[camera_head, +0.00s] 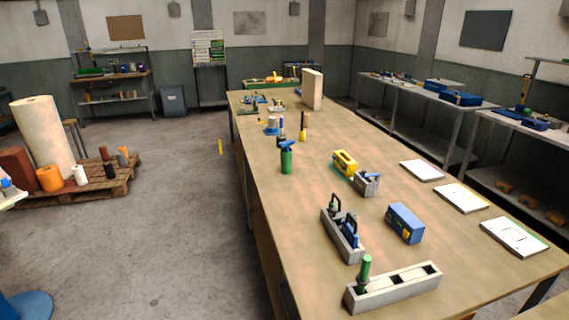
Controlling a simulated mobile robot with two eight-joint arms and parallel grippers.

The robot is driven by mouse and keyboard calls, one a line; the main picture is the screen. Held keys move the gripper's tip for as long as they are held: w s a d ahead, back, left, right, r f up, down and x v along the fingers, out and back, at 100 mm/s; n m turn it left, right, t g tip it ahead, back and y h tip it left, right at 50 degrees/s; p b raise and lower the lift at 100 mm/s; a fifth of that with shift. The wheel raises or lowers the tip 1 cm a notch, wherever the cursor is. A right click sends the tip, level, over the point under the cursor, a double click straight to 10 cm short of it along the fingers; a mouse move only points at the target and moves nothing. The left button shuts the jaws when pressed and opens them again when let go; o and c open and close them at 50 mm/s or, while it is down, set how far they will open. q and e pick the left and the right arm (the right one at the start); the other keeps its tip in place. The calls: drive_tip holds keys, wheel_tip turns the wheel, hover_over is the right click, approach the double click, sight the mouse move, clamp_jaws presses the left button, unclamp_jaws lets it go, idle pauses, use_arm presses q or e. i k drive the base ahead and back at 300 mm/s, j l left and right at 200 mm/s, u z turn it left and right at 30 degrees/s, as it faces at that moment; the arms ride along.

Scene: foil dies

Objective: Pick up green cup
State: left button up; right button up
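Two green upright things stand on the long wooden workbench (290,205). One is a green cylinder (287,162) with a blue top, standing near the bench's left edge at mid-length. The other is a slim green cylinder (364,271) standing in one end of a grey block with square holes (398,290) at the near end. I cannot tell which of them, if either, is the green cup. Neither of my grippers shows in the head view.
A grey holder (343,243) with dark and blue tools, a blue box (404,223) and a yellow item (345,161) stand on the bench. White sheets (515,236) lie along its right side. Left of the bench is open floor, with a loaded pallet (93,187) farther left.

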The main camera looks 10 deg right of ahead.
sight(286, 158)
drive_tip(key=i+j+z, duration=0.1)
drive_tip(key=j, duration=0.25)
drive_tip(key=i+j+z, duration=0.1)
drive_tip(key=j, duration=0.25)
drive_tip(key=i+j+z, duration=0.1)
drive_tip(key=j, duration=0.3)
drive_tip(key=i+j+z, duration=0.2)
drive_tip(key=i+j, duration=0.15)
drive_tip(key=j, duration=0.15)
drive_tip(key=i+j+z, duration=0.15)
drive_tip(key=i+j, duration=0.2)
drive_tip(key=j, duration=0.15)
drive_tip(key=i+j+z, duration=0.1)
drive_tip(key=i, duration=0.35)
drive_tip(key=i+j+z, duration=0.1)
drive_tip(key=i+j, duration=0.2)
drive_tip(key=i+j+z, duration=0.15)
drive_tip(key=i, duration=0.35)
drive_tip(key=i+j, duration=0.1)
drive_tip(key=i, duration=0.25)
drive_tip(key=i+j, duration=0.1)
drive_tip(key=i, duration=0.25)
